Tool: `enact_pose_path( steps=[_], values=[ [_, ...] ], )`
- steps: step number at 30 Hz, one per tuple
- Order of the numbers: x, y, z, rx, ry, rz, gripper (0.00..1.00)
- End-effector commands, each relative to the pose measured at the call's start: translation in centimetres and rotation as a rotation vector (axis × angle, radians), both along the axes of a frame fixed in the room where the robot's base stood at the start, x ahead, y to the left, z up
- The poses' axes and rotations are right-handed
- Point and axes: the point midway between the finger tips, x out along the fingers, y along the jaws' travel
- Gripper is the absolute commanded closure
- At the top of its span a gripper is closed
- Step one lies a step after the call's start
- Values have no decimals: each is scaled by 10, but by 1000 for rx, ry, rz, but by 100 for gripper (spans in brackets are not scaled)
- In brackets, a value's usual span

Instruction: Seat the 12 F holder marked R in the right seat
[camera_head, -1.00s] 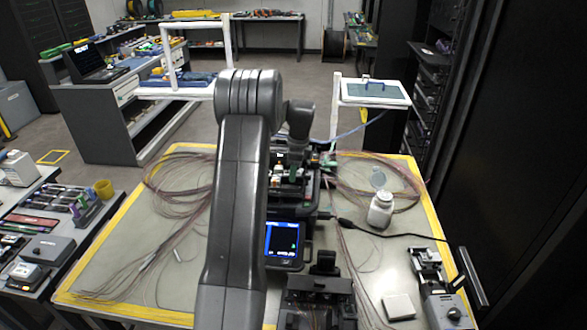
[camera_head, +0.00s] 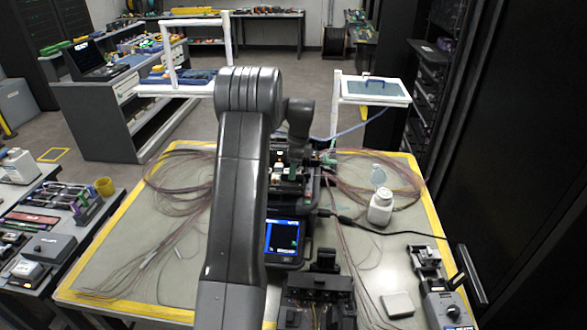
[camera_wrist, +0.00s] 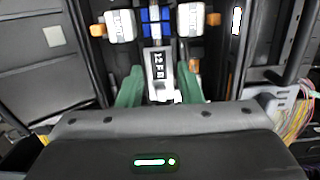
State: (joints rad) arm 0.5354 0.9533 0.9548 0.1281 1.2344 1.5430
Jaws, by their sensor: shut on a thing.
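The 12 F holder marked R (camera_wrist: 162,72) is a pale block with a dark label, between the green fingers of my gripper (camera_wrist: 161,88) in the wrist view. My gripper is shut on it. The holder lies just below a blue middle part (camera_wrist: 155,20) of the splicer, and I cannot tell whether it touches the seat. White blocks with orange ends stand left (camera_wrist: 121,26) and right (camera_wrist: 190,20) of the blue part. In the head view the splicer (camera_head: 287,241) stands mid-table with its screen lit; my arm hides part of it. The right seat is not clear to see.
A white bottle (camera_head: 380,207) stands right of the splicer on the grey mat. A black device (camera_head: 318,295) sits in front of the splicer, and another tool (camera_head: 445,305) at the front right. Loose fibre coils (camera_head: 180,185) lie on both sides.

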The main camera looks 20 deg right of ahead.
Motion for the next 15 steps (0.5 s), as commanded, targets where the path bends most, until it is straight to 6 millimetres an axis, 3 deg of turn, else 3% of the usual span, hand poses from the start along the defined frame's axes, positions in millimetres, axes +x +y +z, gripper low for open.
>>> enact_pose_path(
  steps=[12,13,15],
  values=[
    [0,0,-2,-1,-1,0,93],
    [0,0,-2,-1,-1,0,64],
    [0,0,-2,-1,-1,0,50]
  ],
)
